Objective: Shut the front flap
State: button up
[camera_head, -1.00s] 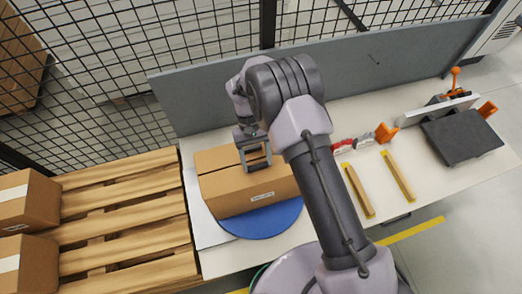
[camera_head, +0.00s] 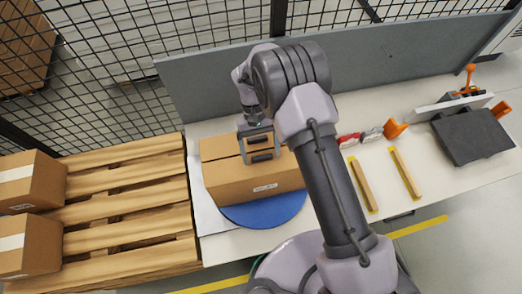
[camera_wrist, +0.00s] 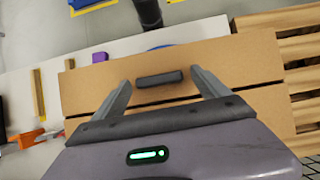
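A brown cardboard box (camera_head: 226,186) sits on a blue round turntable (camera_head: 262,213) on the white table. A small white label is on its side facing me. A seam line runs across the box between its back and front panels. The front panel shows at the upper part of the wrist view (camera_wrist: 225,62). I cannot tell how flat the front flap lies. My gripper (camera_head: 260,147) is over the box near the seam, with its two dark pads apart and nothing between them. In the wrist view one dark pad shows over the front panel; contact is unclear.
Wooden pallets (camera_head: 130,215) with two boxes (camera_head: 30,180) stand to the left. To the right lie two wooden strips (camera_head: 363,185), red and orange tools (camera_head: 395,129) and a dark plate (camera_head: 470,137). A grey panel (camera_head: 200,95) and mesh fence stand behind.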

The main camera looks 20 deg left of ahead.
jog(key=b+v, duration=0.1)
jog(key=v, duration=1.6)
jog(key=shift+w+r, duration=0.1)
